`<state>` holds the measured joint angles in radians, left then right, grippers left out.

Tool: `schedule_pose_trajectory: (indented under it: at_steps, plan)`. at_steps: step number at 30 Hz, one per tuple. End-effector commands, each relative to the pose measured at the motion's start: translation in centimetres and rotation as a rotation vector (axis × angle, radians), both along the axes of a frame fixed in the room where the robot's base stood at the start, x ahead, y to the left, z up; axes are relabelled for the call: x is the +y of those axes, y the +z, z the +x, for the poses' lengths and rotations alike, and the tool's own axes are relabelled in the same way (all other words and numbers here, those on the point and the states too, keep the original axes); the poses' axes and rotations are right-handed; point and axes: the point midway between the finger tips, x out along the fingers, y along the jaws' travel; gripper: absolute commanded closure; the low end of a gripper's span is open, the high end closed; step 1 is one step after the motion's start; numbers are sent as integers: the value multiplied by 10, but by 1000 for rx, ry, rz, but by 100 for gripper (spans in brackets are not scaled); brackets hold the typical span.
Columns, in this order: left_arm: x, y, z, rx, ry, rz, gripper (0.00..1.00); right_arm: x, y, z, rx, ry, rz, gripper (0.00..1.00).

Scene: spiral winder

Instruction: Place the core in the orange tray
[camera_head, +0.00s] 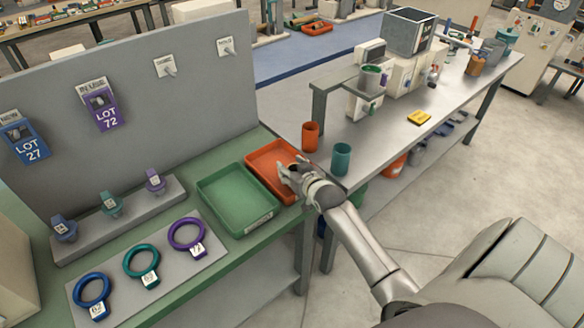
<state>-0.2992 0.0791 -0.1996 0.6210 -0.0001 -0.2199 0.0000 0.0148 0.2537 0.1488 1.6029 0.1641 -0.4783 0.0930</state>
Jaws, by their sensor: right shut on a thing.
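The orange tray (256,160) lies on the green-topped bench, right of the green tray. My right gripper (284,178) reaches in from the right and is over the orange tray, covering part of its right side. It is shut on the core, which the fingers and hand hide almost wholly, so I cannot tell its colour or whether it touches the tray floor. The visible part of the orange tray looks empty. My left gripper is not in view.
The green tray (208,190) is empty. Blue (77,285), teal (127,260) and purple (173,230) rings lie on a grey board. Small coloured pieces stand on a rack behind. Orange (311,137) and teal (341,160) cups stand on the neighbouring table, close to my right arm.

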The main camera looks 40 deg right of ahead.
Motion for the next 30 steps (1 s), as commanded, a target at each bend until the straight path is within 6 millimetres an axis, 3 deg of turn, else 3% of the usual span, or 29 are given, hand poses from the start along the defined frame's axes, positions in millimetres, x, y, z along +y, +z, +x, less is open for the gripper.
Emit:
schedule_pose_trajectory:
  at_steps: [6,7,12,23,30]
  plan:
    - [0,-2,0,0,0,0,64,0,-4,0,1,0,0,72]
    - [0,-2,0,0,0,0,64,0,-3,0,0,0,0,52]
    - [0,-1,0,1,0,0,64,0,-3,0,0,0,1,33]
    - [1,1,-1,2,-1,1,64,0,2,0,-1,0,1,33]
    - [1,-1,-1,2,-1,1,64,5,9,-25,1,1,1,33]
